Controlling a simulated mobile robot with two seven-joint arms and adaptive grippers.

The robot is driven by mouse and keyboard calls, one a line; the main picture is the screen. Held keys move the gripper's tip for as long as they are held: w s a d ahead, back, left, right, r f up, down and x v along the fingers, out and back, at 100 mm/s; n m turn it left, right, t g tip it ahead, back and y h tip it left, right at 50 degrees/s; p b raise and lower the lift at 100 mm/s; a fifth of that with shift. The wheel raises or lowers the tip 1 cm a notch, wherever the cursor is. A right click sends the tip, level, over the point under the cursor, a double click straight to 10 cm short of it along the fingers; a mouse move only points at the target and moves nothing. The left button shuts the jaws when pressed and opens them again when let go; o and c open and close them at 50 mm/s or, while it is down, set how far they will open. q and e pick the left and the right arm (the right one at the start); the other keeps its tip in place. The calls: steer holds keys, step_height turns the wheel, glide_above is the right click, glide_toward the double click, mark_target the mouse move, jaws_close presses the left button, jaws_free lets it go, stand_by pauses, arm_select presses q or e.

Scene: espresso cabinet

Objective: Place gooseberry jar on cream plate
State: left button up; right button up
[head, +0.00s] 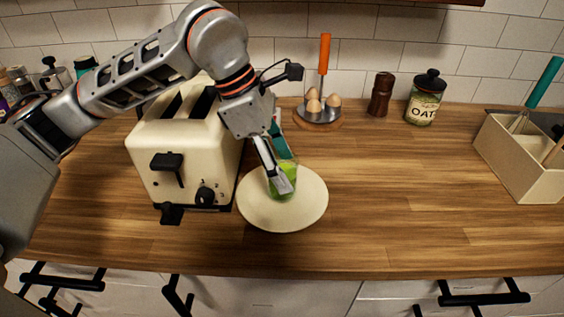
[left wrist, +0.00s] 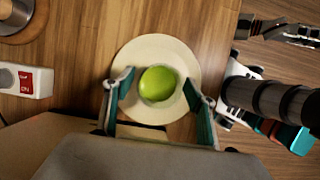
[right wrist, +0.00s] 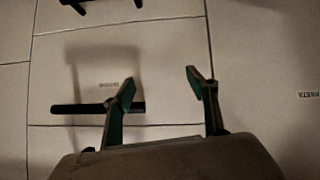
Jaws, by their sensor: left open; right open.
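The gooseberry jar (head: 291,169), a green glass jar, stands on the cream plate (head: 309,207) beside the toaster. In the left wrist view the jar shows from above as a bright green round (left wrist: 157,83), near the middle of the plate (left wrist: 150,45). My left gripper (head: 283,174) is open, its fingers on either side of the jar, with a gap visible in the left wrist view. One finger hides part of the jar in the head view. My right gripper (right wrist: 159,78) is open and empty before pale cabinet fronts, outside the head view.
A cream toaster (head: 183,150) stands close left of the plate. Behind are an egg holder (head: 319,115), a brown mill (head: 381,95) and an oat jar (head: 424,100). A utensil box (head: 520,165) stands at right. The counter right of the plate is clear.

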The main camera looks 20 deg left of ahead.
arm_select(q)
steer(key=shift+r, duration=0.1)
steer(key=v, duration=1.2)
steer(key=shift+p, duration=0.45)
